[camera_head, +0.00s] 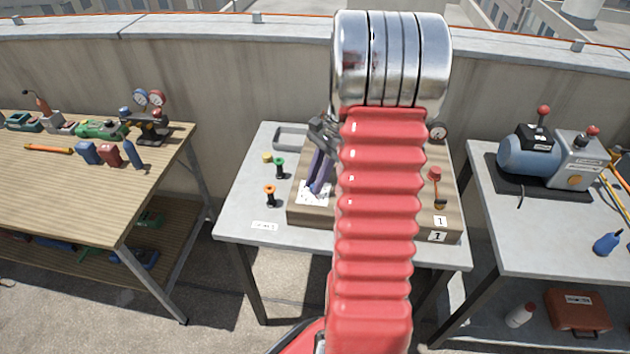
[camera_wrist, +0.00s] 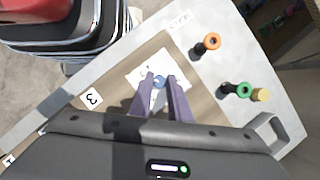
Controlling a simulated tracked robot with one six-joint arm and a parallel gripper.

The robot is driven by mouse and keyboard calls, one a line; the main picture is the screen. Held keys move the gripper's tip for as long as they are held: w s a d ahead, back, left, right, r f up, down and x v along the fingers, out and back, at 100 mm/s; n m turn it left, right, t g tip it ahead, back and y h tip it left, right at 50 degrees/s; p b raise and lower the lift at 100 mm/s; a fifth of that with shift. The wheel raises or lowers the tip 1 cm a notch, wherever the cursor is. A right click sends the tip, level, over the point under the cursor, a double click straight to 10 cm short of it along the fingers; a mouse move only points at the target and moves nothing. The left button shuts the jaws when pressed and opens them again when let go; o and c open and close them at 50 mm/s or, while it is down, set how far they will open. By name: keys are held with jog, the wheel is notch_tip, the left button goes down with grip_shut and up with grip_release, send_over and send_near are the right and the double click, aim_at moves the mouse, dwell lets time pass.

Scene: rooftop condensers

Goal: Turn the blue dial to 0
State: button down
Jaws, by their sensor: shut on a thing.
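The blue dial (camera_wrist: 159,82) sits on a white scale plate (camera_wrist: 142,76) on a wooden board (camera_wrist: 120,84). In the wrist view it lies between the fingertips of my gripper (camera_wrist: 160,80), which are shut on it. In the head view my gripper (camera_head: 316,188) reaches down to the white plate (camera_head: 312,198) at the board's left part, and the dial itself is hidden there. The scale marks are too small and covered to read, so I cannot tell where the dial points.
The board (camera_head: 300,213) stands on a grey table (camera_head: 248,205). A red-handled lever (camera_head: 436,176) and a gauge (camera_head: 438,132) are on the right. Other benches flank the table.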

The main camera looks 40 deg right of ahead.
jog(key=shift+n, duration=0.4)
jog(key=n+g, duration=0.1)
jog(key=n, duration=0.1)
jog(key=shift+n, duration=0.3)
jog(key=n+g, duration=0.1)
jog(key=n, duration=0.1)
jog(key=n+g, duration=0.1)
jog(key=n, duration=0.2)
jog(key=shift+w+h, duration=0.2)
jog(key=shift+h, duration=0.2)
jog(key=n, duration=0.2)
jog(key=n+g+h, duration=0.1)
jog(key=n, duration=0.1)
jog(key=shift+w+a+n, duration=0.1)
jog(key=shift+w+n, duration=0.05)
jog(key=shift+n, duration=0.25)
jog(key=n+h, duration=0.1)
jog(key=n, duration=0.1)
jog(key=n+g+h, duration=0.1)
jog(key=n, duration=0.1)
jog(key=shift+a+n, duration=0.15)
jog(key=shift+n, duration=0.25)
jog(key=c, duration=1.7)
grip_release()
jog(key=shift+o, duration=0.2)
